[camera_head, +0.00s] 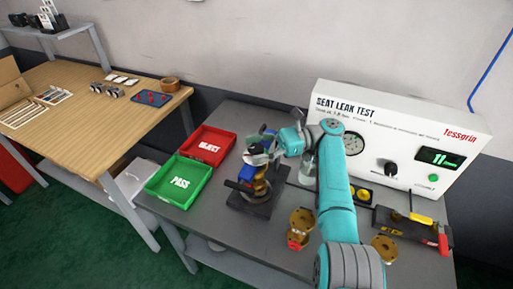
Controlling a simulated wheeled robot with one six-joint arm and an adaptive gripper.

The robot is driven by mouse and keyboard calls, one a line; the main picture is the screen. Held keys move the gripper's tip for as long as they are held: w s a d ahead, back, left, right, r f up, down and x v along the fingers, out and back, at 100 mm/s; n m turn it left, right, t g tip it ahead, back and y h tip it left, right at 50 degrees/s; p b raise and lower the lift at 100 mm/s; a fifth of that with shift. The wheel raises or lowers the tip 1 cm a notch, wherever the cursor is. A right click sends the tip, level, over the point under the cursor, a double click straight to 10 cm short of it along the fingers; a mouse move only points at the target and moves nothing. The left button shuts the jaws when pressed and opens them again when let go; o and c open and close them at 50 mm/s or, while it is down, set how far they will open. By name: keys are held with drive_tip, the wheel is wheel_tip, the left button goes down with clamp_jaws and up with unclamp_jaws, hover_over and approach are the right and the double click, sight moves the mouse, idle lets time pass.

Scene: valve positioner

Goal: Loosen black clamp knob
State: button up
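A clamp fixture with a dark base plate (254,208) stands on the grey bench. It holds a brass valve (261,188) with a blue part (246,173). The black clamp knob cannot be clearly picked out among the dark parts of the fixture. My gripper (257,152) is at the top of the fixture, reached in from the right by my teal arm. It covers part of the fixture's top. The fingers are too small and overlapped to show whether they are open, or whether they touch the knob.
The red REJECT tray (225,136) and green PASS tray (158,187) lie left of the fixture. A white seat leak tester (370,115) stands behind my arm. Another brass valve (301,222) is right of the fixture. A black tool holder (405,233) is at right.

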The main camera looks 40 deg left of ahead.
sight(256, 148)
wheel_tip(256, 148, up, 10)
idle(0.6)
